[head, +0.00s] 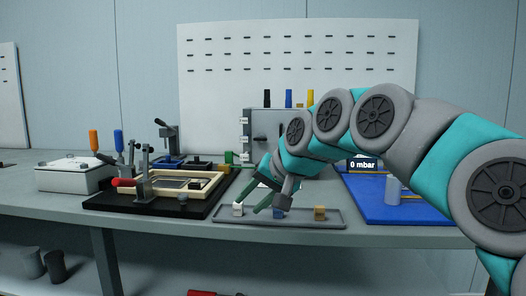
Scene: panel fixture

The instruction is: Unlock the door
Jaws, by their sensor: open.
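A grey upright panel box (245,128) stands at the back of the bench, left of my arm. A dark handle or latch (259,138) shows on its front face, with small fittings along its left edge. Its right part is hidden behind my arm, so I cannot tell whether its door is locked. My gripper (262,203) has green fingers, is open and points down over the grey tray (228,219), in front of the box and apart from it. Nothing is visibly held.
The tray carries a white block (238,209), a blue block (279,213) and a tan block (320,213). A clamp fixture (145,180) on a black board stands left. A blue mat (430,210) with a grey cylinder (393,190) and a "0 mbar" display (363,164) lie right.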

